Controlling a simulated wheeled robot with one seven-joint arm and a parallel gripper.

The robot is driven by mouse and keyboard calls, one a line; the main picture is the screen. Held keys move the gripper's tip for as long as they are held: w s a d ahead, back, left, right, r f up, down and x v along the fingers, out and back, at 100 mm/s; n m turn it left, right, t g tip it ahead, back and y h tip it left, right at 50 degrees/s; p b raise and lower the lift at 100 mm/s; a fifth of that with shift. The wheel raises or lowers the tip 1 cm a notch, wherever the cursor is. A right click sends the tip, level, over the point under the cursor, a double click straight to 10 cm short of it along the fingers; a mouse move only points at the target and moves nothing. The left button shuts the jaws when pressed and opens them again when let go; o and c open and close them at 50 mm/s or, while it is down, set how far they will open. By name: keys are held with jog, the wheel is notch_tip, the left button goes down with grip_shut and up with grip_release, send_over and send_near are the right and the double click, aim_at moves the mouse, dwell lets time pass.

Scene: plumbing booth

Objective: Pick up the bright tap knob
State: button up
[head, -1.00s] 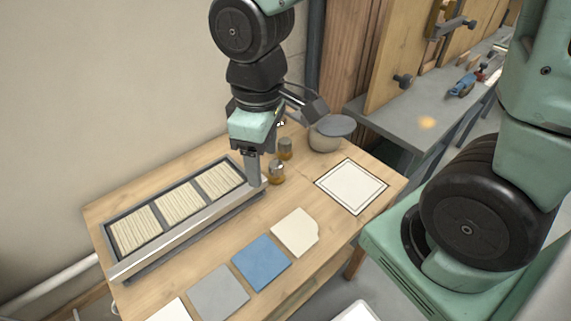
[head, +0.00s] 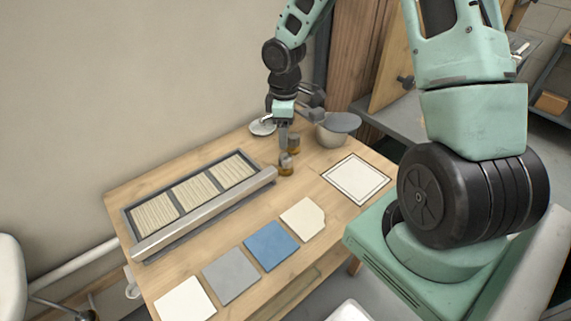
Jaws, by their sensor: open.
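Two small tap knobs stand close together on the wooden table, right of the tray's end. The nearer knob (head: 286,166) has a shiny pale top and an amber lower part. The farther knob (head: 294,144) is darker and brownish, just behind it. Both are small in the head view, and I cannot tell for sure which is the bright one. My gripper (head: 284,151) points down, open, with its fingers at the nearer knob's top and left of the farther one. The fingers partly hide both knobs, and contact cannot be made out.
A long grey tray (head: 187,234) with three ribbed panels lies at left. A lidded pot (head: 331,136) stands right of the knobs, and a round metal dish (head: 262,127) lies behind. A framed white tile (head: 356,179) and several flat tiles (head: 272,246) lie toward the front.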

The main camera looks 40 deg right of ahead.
aim_at(286, 156)
notch_tip(286, 156, down, 5)
jog(key=shift+r, duration=0.1)
jog(key=shift+s+d+f, duration=0.1)
jog(key=shift+s+f, duration=0.05)
jog(key=shift+f, duration=2.55)
jog(key=c, duration=1.1)
